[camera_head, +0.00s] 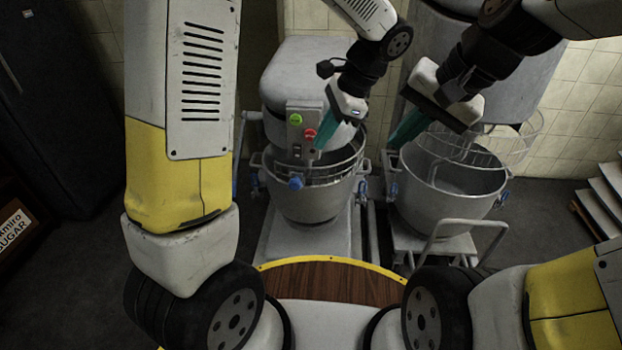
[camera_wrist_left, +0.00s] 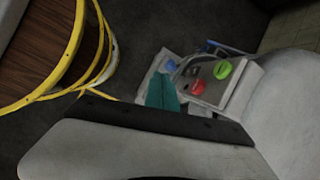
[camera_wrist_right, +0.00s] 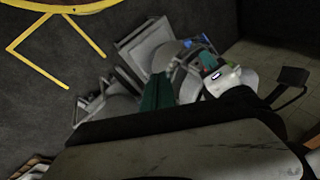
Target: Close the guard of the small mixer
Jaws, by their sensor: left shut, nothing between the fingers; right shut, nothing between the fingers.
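Two grey mixers stand side by side in the head view; I cannot tell for sure which is the small one. The left mixer (camera_head: 308,78) has a green and a red button on its panel, and its wire guard (camera_head: 335,172) lies around the top of its bowl (camera_head: 308,205). The right mixer's wire guard (camera_head: 520,147) stands raised at the back right of its open bowl (camera_head: 450,200). My left gripper (camera_head: 322,141) is shut, in front of the left mixer beside the buttons. My right gripper (camera_head: 397,137) is shut, above the left side of the right bowl.
A yellow-edged round wooden top (camera_head: 330,283) is in front of the mixers. A metal tube frame (camera_head: 470,224) stands before the right bowl. Stacked trays (camera_head: 603,195) are at the far right, a sugar box (camera_head: 15,228) at the far left. Dark floor lies between.

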